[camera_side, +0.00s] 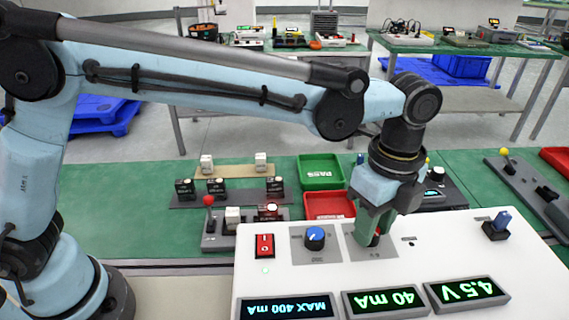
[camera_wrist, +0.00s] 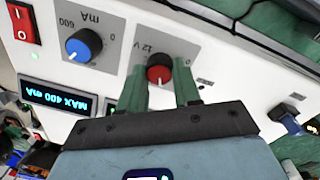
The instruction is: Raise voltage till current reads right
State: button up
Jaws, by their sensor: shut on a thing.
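The white power supply panel (camera_side: 440,255) fills the front of the side view. Its red knob (camera_wrist: 158,74) sits on a plate marked 0 to 12 V. My gripper (camera_side: 372,236) points down over this knob, its two green fingers on either side; in the side view it mostly hides the knob. The voltage display (camera_side: 467,291) reads 4.5 V and the current display (camera_side: 384,301) reads 40 mA. A third display (camera_side: 288,308) reads MAX 400 mA; it also shows in the wrist view (camera_wrist: 56,96). All the readouts are upside down in the side view.
A blue knob (camera_side: 315,237) with a mA scale and a red rocker switch (camera_side: 264,246) lie left of the red knob. A blue-topped connector (camera_side: 497,225) stands at right. Behind are a green PASS tray (camera_side: 320,171), a red tray (camera_side: 329,205) and small boards with modules.

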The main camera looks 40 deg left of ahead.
dwell(0.5)
jog(key=o, duration=1.1)
jog(key=shift+c, duration=0.2)
jog(key=shift+r, duration=0.1)
notch_tip(320, 180, up, 12)
jog(key=shift+w, duration=0.3)
